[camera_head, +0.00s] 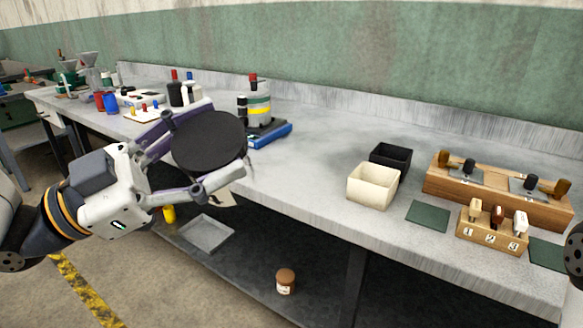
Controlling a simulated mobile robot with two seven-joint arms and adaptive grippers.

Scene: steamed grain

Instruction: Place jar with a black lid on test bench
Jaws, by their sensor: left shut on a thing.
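The jar with a black lid (208,140) is in the head view at left centre, its round black lid facing up toward me. My left gripper (212,150) is shut on it, with fingers on either side of the lid. Most of the jar's body is hidden below the lid. The jar is held in front of the long grey bench (320,140), overlapping its front edge in the picture; I cannot tell its exact height above it. My right gripper is not in view; only a piece of my right arm shows at the right edge.
A cream box (372,186) and black box (390,156) stand right of centre, near wooden racks (492,234) and green mats (428,215). A bottle on a blue-based device (268,134) stands behind the jar. Bare bench lies between. A brown-lidded jar (286,281) sits on the lower shelf.

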